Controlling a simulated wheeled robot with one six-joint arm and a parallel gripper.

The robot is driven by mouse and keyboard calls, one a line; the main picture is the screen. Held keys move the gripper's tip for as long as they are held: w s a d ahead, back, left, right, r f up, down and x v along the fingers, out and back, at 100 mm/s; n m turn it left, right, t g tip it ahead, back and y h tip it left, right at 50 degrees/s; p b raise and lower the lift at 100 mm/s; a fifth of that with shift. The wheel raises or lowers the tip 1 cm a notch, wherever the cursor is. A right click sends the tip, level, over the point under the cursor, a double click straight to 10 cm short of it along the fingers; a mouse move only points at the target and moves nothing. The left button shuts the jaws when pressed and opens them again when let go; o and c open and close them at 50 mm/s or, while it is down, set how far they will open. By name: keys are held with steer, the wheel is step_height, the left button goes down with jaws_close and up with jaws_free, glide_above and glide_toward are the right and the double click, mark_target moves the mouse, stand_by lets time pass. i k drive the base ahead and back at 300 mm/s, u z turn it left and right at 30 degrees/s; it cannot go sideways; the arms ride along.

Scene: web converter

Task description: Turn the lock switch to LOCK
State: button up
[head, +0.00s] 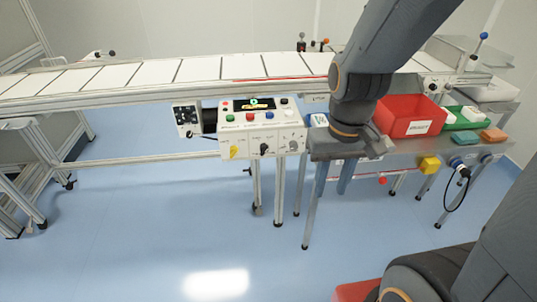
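A white control panel (262,132) hangs at the front of the conveyor, left of my gripper. Its lower row has a yellow part (233,152), a black rotary switch (265,149) and a grey dial (294,145). The labels are too small to read, so I cannot tell which one is the lock switch or where it points. My gripper (332,180) points down to the right of the panel, apart from its controls. Its two fingers are spread, with nothing visible between them. My wrist hides part of the side table behind it.
The white-slatted conveyor (130,78) runs behind the panel. A grey side table (405,148) at right carries a red bin (410,117), a green tray (462,120) and coloured blocks (493,135). A dark box (187,119) sits left of the panel.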

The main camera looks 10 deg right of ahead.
mark_target(234, 150)
steer(key=z, duration=1.65)
steer(key=k, duration=0.95)
steer(key=u, duration=1.65)
